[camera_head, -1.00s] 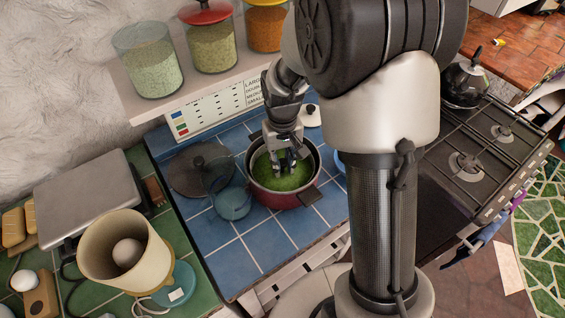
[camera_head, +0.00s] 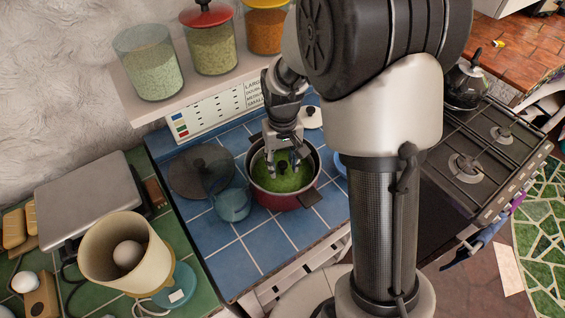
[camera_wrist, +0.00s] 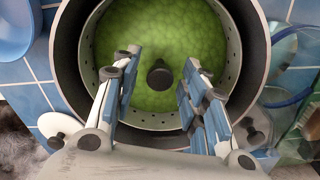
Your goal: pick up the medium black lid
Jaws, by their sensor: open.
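A dark, flat lid with a black knob (camera_head: 188,178) lies on the blue tiles left of the red pot. I cannot tell whether it is the medium one. A white lid with a black knob (camera_head: 312,121) lies behind the pot. My gripper (camera_head: 285,166) is open and empty over the red pot (camera_head: 284,200). In the wrist view its fingers (camera_wrist: 158,70) are spread on both sides of a black knob (camera_wrist: 159,75). This knob sits in the middle of the green surface inside the pot's pale, perforated ring (camera_wrist: 97,38). Touch with the fingers cannot be told.
A clear bluish vessel (camera_head: 233,205) stands between the dark lid and the pot. A beige container (camera_head: 100,262) and a grey flat-topped device (camera_head: 92,200) stand at left. Jars line the shelf (camera_head: 130,98) behind. The front blue tiles (camera_head: 250,258) are clear.

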